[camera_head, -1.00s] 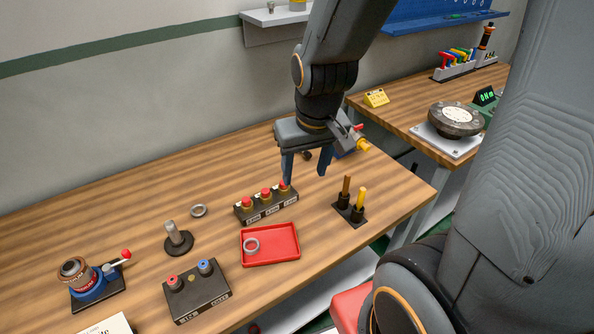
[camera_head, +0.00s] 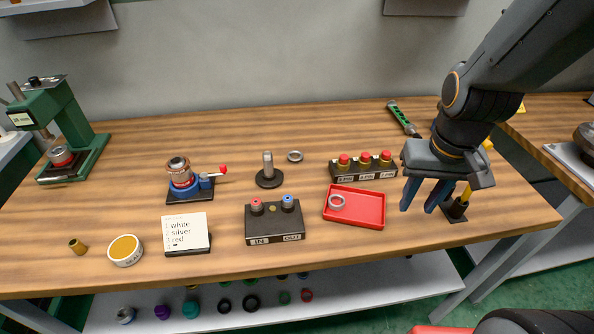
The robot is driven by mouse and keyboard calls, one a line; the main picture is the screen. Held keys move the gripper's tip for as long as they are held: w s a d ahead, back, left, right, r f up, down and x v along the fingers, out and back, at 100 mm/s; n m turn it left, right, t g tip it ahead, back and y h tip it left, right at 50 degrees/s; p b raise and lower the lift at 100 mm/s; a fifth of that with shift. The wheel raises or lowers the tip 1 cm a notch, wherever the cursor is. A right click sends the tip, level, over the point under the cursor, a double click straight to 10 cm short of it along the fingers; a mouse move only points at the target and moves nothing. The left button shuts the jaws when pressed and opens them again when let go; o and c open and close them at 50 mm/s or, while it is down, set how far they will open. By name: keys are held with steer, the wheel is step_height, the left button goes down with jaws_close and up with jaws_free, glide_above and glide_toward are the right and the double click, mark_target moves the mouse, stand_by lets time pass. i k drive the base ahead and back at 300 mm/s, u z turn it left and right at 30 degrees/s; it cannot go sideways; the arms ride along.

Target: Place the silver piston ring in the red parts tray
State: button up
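A small pale grey ring (camera_head: 337,201) lies inside the red parts tray (camera_head: 370,220), at its left side. A second grey metallic ring (camera_head: 295,156) lies flat on the wooden bench, behind and left of the tray. I cannot tell by colour alone which ring is the silver one. My gripper (camera_head: 418,208) points down, to the right of the tray in the picture. Its two blue fingers stand apart with nothing between them. It partly hides a black stand with yellow-topped pegs (camera_head: 457,208).
A three-button box (camera_head: 362,169) stands behind the tray; an IN/OUT button box (camera_head: 274,222) stands left of it. A post on a round base (camera_head: 268,171), a blue vise (camera_head: 183,180), a white/silver/red list card (camera_head: 187,232) and a green press (camera_head: 70,135) stand further left.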

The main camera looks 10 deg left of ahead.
mark_target(371, 210)
steer(key=k, duration=1)
steer(key=u, duration=0.65)
steer(key=i, duration=1.45)
steer(key=z, duration=0.7)
